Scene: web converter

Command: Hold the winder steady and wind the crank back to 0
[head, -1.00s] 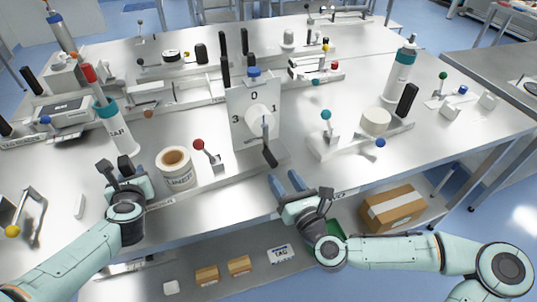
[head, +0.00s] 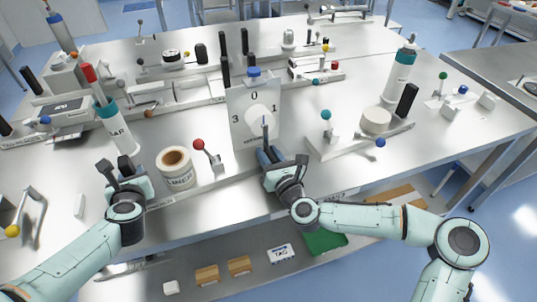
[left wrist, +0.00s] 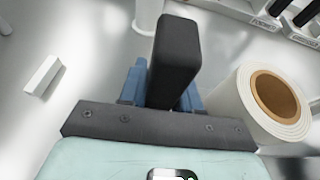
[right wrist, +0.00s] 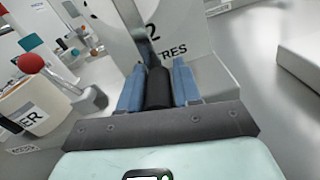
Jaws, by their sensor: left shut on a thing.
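The winder's white dial plate (head: 243,105) stands upright, with 0 at its top, 3 at the left and 1 at the right. The right wrist view shows the 2 low on the plate (right wrist: 185,20). The crank (head: 265,125) hangs downward, toward the 2. Its black handle (right wrist: 158,88) lies between the blue fingers of my right gripper (right wrist: 158,85); whether they press on it I cannot tell. My left gripper (head: 126,168) is shut on a black upright handle (left wrist: 177,55) at the table's front left, beside the label roll.
The label roll (head: 176,175) and a red-knobbed lever (head: 207,152) stand between my grippers. A teal-knobbed lever (head: 327,125) and a white round block (head: 376,121) are to the right. A glue bottle (head: 117,130) stands behind my left gripper.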

